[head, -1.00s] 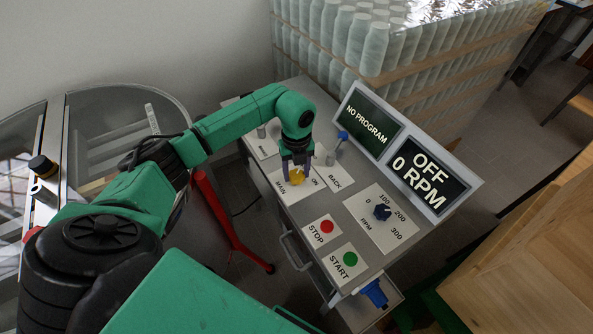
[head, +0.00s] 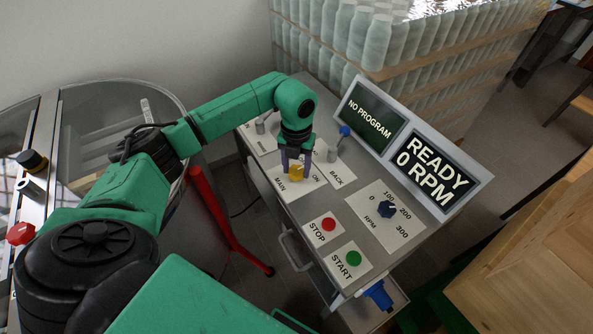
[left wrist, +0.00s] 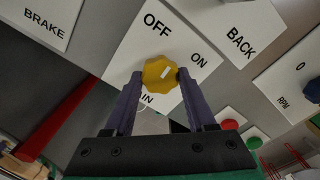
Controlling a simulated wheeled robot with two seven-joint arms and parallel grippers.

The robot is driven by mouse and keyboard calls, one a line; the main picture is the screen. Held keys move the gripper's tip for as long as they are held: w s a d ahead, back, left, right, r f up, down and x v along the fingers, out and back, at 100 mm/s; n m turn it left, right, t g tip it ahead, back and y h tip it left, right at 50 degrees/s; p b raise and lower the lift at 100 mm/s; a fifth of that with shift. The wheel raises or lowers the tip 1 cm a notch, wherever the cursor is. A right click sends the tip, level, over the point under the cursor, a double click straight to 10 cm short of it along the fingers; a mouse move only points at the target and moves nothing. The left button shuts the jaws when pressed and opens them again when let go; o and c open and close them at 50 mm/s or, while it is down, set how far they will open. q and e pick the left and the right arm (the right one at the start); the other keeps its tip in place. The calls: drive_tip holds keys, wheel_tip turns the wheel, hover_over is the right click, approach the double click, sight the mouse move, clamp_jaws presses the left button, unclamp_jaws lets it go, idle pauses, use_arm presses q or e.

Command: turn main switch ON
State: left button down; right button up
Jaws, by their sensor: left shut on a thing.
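The main switch is a yellow knob (head: 296,173) on a white plate marked MAIN and ON in the head view. In the left wrist view the yellow knob (left wrist: 160,73) sits between OFF and ON labels, and its white mark slants toward the ON side. My left gripper (head: 297,163) is shut on the knob from above, with one finger on each side; its fingers also show in the left wrist view (left wrist: 159,76). The right display (head: 431,170) reads READY, 0 RPM. My right gripper is not in view.
The panel also carries a red STOP button (head: 328,224), a green START button (head: 353,258), a dark blue RPM knob (head: 387,209) and a blue-tipped lever (head: 345,131). The left display (head: 370,118) reads NO PROGRAM. Wrapped bottles (head: 375,50) stand behind the panel.

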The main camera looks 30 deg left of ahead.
sight(297, 170)
use_arm(q)
drive_tip(key=m+b, duration=0.2)
drive_tip(key=m, duration=0.2)
drive_tip(key=shift+m, duration=0.3)
drive_tip(key=shift+r+m+b, duration=0.1)
drive_tip(key=shift+m+b, duration=0.65)
drive_tip(key=shift+m, duration=0.75)
drive_tip(key=shift+w, duration=0.1)
drive_tip(key=shift+c, duration=1.1)
unclamp_jaws()
wheel_tip(297, 170, up, 15)
drive_tip(key=shift+f+b, duration=0.2)
drive_tip(key=shift+b, duration=0.1)
